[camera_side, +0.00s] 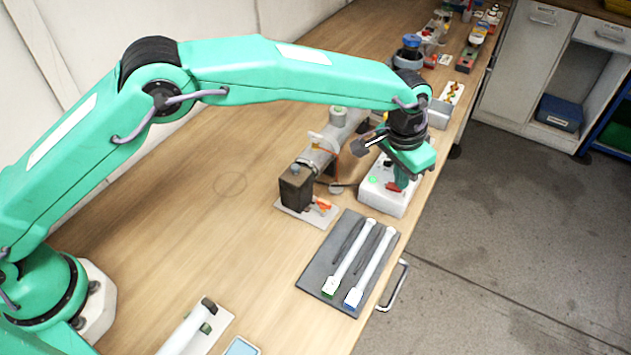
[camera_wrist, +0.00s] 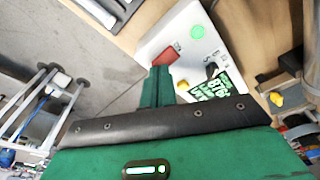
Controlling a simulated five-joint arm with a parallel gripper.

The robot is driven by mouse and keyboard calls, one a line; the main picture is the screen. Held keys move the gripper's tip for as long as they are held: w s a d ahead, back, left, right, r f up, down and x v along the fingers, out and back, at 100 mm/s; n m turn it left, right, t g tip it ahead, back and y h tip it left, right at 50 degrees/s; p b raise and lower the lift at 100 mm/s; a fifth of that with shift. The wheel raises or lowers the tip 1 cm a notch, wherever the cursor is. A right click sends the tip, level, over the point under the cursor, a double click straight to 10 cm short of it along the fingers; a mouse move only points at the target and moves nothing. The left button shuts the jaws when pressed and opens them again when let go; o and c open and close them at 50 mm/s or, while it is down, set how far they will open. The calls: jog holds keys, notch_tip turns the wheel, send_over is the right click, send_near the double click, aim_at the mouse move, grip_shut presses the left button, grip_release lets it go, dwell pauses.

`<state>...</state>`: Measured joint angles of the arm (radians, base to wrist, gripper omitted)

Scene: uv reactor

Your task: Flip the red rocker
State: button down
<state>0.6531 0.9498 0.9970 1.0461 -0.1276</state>
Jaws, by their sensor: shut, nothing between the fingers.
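The red rocker (camera_wrist: 166,56) sits on a white control box (camera_wrist: 183,26), beside a round green light (camera_wrist: 198,31). In the side view the white box (camera_side: 373,199) stands near the table's right edge, with the green light (camera_side: 372,179) on its top. My gripper (camera_wrist: 160,72) is shut and empty, with its green fingertips right at the rocker's near edge. I cannot tell whether they touch it. In the side view my gripper (camera_side: 398,186) points down over the box and partly covers the rocker. Which way the rocker is tilted is not clear.
A grey reactor tube (camera_side: 318,155) with a dark end block (camera_side: 295,188) stands left of the box. A dark mat (camera_side: 312,277) with two white tubes lies in front. A black knob (camera_wrist: 211,70) and green-lettered display (camera_wrist: 213,88) are close to my fingers.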

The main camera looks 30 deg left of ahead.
jog(key=shift+f, duration=0.45)
dwell(0.3)
jog(key=shift+r, duration=3.6)
